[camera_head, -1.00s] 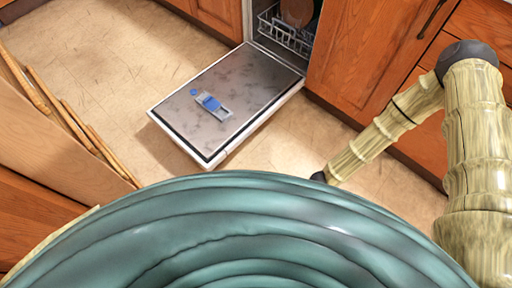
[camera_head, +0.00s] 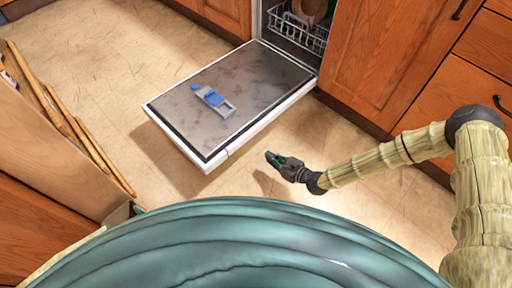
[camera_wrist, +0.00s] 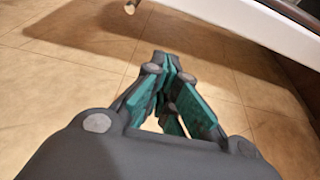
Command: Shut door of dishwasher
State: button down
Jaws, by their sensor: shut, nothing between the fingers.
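The dishwasher door (camera_head: 262,75) lies folded down, open, nearly level above the floor. Its inner face is grey with a blue and grey detergent dispenser (camera_head: 212,97). The dishwasher opening with a white rack (camera_head: 297,33) shows at the top. My gripper (camera_head: 270,156) is shut and empty, to the right of the door's near end and apart from it. In the wrist view my gripper (camera_wrist: 160,60) has its teal-padded fingers together over the floor. A white edge of the door (camera_wrist: 235,18) crosses the top right there.
Wooden cabinets (camera_head: 385,60) stand right of the dishwasher, with more at the top left. A wooden panel with sticks along its edge (camera_head: 45,150) stands at the left. Tiled floor (camera_head: 90,75) is clear left of the door and below my gripper.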

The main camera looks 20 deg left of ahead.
jog(key=b+x, duration=0.2)
jog(key=x, duration=0.1)
jog(key=b+x, duration=0.1)
jog(key=x, duration=0.3)
jog(key=b+x, duration=0.2)
jog(key=x, duration=0.1)
jog(key=shift+w+f+b, duration=0.2)
jog(key=shift+w+b, duration=0.1)
jog(key=shift+w, duration=0.15)
jog(key=shift+d+r+b, duration=0.15)
jog(key=shift+r+b, duration=0.75)
jog(key=shift+r, duration=1.25)
jog(key=shift+r, duration=0.15)
